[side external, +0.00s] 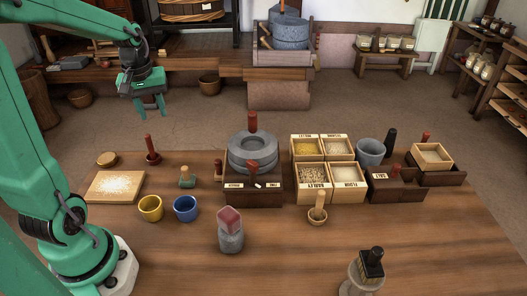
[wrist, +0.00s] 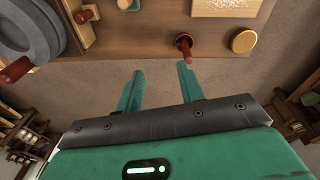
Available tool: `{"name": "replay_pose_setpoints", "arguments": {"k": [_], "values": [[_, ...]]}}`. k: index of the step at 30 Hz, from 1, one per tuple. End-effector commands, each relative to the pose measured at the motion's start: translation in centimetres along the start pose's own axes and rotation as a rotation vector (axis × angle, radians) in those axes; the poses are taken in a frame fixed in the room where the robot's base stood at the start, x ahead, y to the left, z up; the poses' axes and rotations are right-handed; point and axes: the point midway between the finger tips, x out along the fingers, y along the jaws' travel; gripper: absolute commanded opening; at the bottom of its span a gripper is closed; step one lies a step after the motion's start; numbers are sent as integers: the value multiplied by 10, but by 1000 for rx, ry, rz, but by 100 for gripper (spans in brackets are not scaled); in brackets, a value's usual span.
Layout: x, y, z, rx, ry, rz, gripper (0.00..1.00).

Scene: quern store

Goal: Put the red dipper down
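A red dipper (side external: 151,152) with an upright handle and a small dark red cup stands on the wooden table near its far left edge. In the wrist view the red dipper (wrist: 184,42) is at the top, just past my fingertips. My gripper (side external: 151,110) is raised above and behind the dipper, near the table's far edge. Its fingers are apart in the wrist view (wrist: 160,70), with only floor and table edge showing between them. Nothing is held, and the dipper is apart from the fingers.
A round wooden lid (side external: 107,159) and a flour-dusted board (side external: 115,187) lie left of the dipper. A green-topped stamp (side external: 187,177), yellow cup (side external: 150,208) and blue cup (side external: 186,208) stand nearer. The stone quern (side external: 252,152) and grain boxes (side external: 328,194) stand right.

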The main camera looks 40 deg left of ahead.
Motion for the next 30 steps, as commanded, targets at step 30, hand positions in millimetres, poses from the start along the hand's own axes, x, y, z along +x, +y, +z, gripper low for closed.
{"name": "replay_pose_setpoints", "arguments": {"k": [30], "values": [[-78,44,191,939,318,245,38]]}}
